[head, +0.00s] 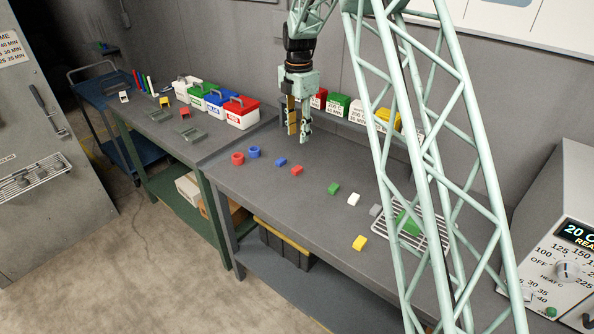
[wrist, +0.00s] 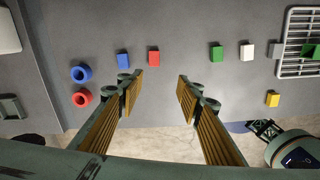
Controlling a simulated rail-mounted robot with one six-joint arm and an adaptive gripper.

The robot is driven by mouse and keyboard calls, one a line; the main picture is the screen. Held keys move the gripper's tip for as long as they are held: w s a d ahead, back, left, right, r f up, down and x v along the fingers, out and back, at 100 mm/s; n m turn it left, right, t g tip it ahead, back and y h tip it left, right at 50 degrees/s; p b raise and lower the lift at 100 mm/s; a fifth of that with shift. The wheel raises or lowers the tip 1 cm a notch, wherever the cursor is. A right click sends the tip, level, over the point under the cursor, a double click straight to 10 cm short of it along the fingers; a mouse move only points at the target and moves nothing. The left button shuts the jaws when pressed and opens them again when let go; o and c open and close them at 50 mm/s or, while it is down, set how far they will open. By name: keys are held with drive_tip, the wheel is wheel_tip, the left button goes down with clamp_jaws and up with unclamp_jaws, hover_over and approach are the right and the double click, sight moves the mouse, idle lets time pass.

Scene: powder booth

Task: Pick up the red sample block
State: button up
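The red sample block (head: 297,171) lies on the grey bench, just right of a blue block (head: 281,161). In the wrist view the red block (wrist: 154,57) shows beyond the fingertips, a little left of the middle of the gap, with the blue block (wrist: 123,60) to its left. My gripper (head: 298,138) points down above the bench, behind and above the red block in the head view. Its fingers are wide apart in the wrist view (wrist: 161,88), with nothing between them.
Red (head: 237,158) and blue (head: 253,152) rings lie left of the blocks. Green (head: 333,188), white (head: 353,199) and yellow (head: 359,243) blocks lie to the right, near a wire rack (head: 433,238). Labelled bins (head: 338,105) line the bench's back. An oven (head: 560,240) stands at right.

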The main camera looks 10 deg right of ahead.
drive_tip(key=n, duration=0.1)
hover_over(297, 168)
wheel_tip(297, 168, down, 4)
drive_tip(key=shift+s+f, duration=0.15)
drive_tip(key=shift+f, duration=0.1)
drive_tip(key=shift+f, duration=4.25)
drive_tip(key=shift+f, duration=2.6)
drive_tip(key=c, duration=0.9)
